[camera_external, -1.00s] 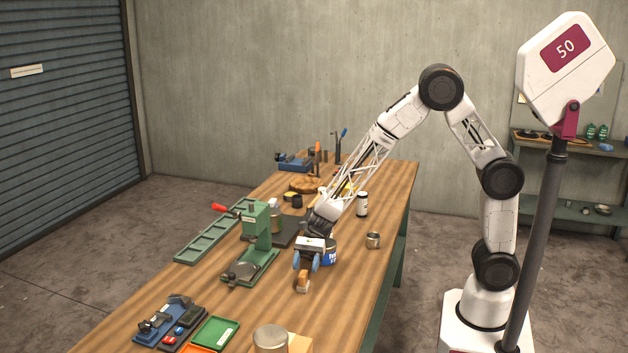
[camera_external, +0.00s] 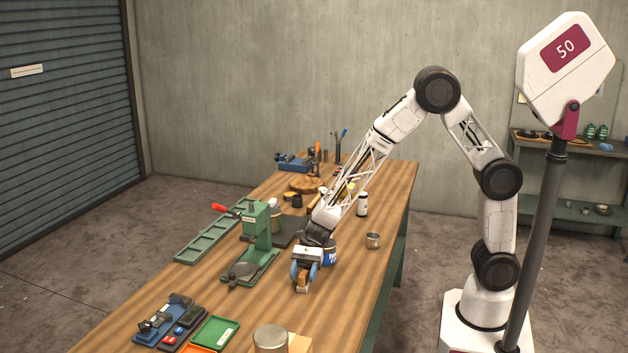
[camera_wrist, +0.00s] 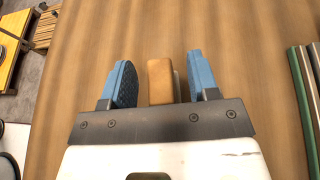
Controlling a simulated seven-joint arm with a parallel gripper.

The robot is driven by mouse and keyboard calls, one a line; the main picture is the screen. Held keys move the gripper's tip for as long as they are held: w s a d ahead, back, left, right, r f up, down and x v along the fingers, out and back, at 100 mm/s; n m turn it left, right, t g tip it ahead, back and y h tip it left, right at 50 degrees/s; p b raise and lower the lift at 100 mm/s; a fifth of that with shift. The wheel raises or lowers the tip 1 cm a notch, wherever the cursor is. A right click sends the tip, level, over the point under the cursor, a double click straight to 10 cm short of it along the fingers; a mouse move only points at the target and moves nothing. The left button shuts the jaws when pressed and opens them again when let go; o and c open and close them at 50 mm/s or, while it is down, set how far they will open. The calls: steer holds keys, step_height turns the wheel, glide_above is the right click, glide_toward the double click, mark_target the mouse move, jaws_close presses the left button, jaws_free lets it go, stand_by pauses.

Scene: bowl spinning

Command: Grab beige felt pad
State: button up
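The task's pad appears to be a small block (camera_wrist: 160,82) with a tan-brown body and a thin pale beige layer along its right side in the wrist view. In the external view the block (camera_external: 302,283) stands on the wooden bench. My gripper (camera_wrist: 158,82) is open, with its two blue fingers on either side of the block. A gap shows between the block and each finger in the wrist view, so the fingers look apart from it. The lower end of the block is hidden behind my gripper's mount.
A green hand press (camera_external: 258,240) stands left of my gripper. A blue-labelled can (camera_external: 330,255) is just behind it, and a small metal cup (camera_external: 373,240) is to the right. Trays with small parts (camera_external: 214,332) lie at the front. Bare bench (camera_external: 335,300) lies right of the block.

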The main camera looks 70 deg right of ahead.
mark_target(303, 273)
steer(key=c, duration=0.9)
steer(key=shift+r, duration=0.15)
steer(key=shift+c, duration=0.2)
steer(key=shift+r, duration=4.9)
